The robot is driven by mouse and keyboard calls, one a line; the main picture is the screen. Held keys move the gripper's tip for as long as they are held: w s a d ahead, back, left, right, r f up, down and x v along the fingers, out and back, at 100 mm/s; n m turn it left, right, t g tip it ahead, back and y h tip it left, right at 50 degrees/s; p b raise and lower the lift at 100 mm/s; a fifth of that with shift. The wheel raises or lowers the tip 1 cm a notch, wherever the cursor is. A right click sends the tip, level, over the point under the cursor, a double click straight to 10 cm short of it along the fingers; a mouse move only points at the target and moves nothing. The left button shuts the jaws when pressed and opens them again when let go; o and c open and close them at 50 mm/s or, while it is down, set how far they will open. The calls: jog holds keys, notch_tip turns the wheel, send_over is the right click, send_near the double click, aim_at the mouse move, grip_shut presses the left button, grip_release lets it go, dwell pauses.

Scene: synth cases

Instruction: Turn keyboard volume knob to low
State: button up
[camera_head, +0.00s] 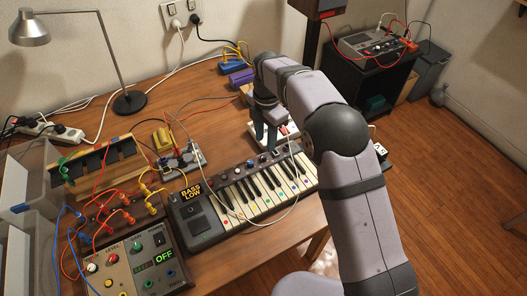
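The keyboard (205,222) lies on the wooden table, with white and black keys, coloured dots on some keys and a "BASS LOW" label at its left end. A row of small knobs (250,163) runs along its back edge; which one is the volume knob, and where it points, is too small to read. My gripper (265,143) points down at the keyboard's back edge, close to the knobs towards the right.
A control box (128,262) with knobs and a green display reading "OFF" stands at front left. Cables cross the table, and a pale cable (262,222) loops over the keys. A desk lamp (128,102) stands behind.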

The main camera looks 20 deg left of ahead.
aim_at(263, 156)
jog(key=m, duration=0.7)
jog(key=shift+a, duration=0.1)
jog(key=m, duration=0.6)
jog(key=shift+f+m, duration=0.1)
jog(key=shift+m, duration=0.3)
jog(key=m, duration=0.6)
jog(key=shift+w+a, duration=0.1)
jog(key=m, duration=0.5)
jog(key=shift+m, duration=0.3)
jog(key=shift+a+f+p, duration=0.1)
jog(key=shift+f+p, duration=0.85)
jog(key=shift+f, duration=2.7)
grip_shut()
